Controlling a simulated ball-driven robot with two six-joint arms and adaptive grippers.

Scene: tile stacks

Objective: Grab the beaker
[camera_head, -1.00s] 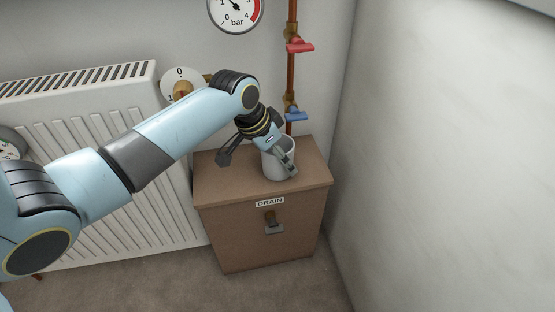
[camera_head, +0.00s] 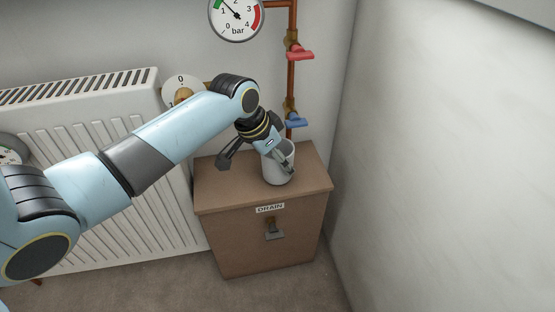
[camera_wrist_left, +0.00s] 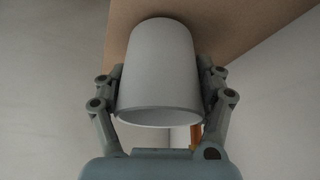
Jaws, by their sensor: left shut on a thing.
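The beaker (camera_head: 276,168) is a plain light grey cup. It stands upright on the brown cabinet (camera_head: 222,184), near the back right of its top. My left gripper (camera_head: 279,155) reaches down to it from the upper left and is shut on it. In the left wrist view the beaker (camera_wrist_left: 158,72) fills the space between the two fingers of my left gripper (camera_wrist_left: 161,80), one finger against each side. Its open rim faces the camera. The far finger is partly hidden in the head view. My right gripper is not in view.
A white radiator (camera_head: 75,130) stands left of the cabinet, under my left arm. Behind the beaker is a copper pipe (camera_head: 291,75) with a red valve handle (camera_head: 300,54) and a blue one (camera_head: 297,123). A bare wall (camera_head: 440,170) closes the right side.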

